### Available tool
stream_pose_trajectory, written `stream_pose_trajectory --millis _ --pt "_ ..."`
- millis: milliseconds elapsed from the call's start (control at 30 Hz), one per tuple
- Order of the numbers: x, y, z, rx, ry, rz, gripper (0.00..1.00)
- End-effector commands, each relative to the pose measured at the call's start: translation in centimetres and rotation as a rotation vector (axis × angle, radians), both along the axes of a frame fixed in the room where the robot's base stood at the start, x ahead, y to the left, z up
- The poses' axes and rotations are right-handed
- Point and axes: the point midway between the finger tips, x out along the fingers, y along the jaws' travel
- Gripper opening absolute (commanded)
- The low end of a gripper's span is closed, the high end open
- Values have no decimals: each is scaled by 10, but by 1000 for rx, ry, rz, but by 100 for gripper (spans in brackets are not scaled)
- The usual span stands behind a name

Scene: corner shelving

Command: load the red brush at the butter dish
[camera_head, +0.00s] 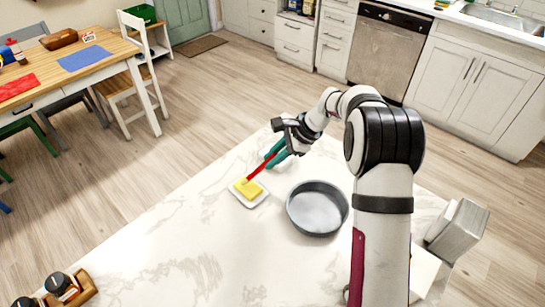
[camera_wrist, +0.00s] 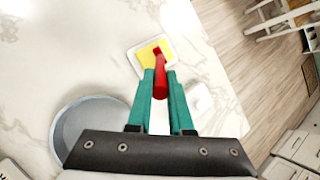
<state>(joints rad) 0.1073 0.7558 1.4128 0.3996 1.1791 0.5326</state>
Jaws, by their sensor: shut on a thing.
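My gripper (camera_head: 277,154) is shut on the red brush (camera_head: 258,169), which slants down and left from the jaws. The brush also shows between the teal fingers in the wrist view (camera_wrist: 160,76). Its lower end is over the yellow butter (camera_head: 249,188) on the white butter dish (camera_head: 240,202). In the wrist view the brush tip overlaps the butter (camera_wrist: 150,56); I cannot tell for sure whether it touches. The dish lies on the marble counter.
A round grey pan (camera_head: 317,209) stands right of the dish, close by. A wooden caddy with jars (camera_head: 70,290) is at the front left, and a grey block-like holder (camera_head: 460,230) at the right. The marble counter (camera_head: 170,250) is clear left of the dish.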

Motion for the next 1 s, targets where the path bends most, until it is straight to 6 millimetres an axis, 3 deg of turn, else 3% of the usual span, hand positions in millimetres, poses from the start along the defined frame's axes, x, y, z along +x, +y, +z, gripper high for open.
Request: stream_pose_trajectory --millis 1000 --pt "0 0 -10 0 0 0 0"
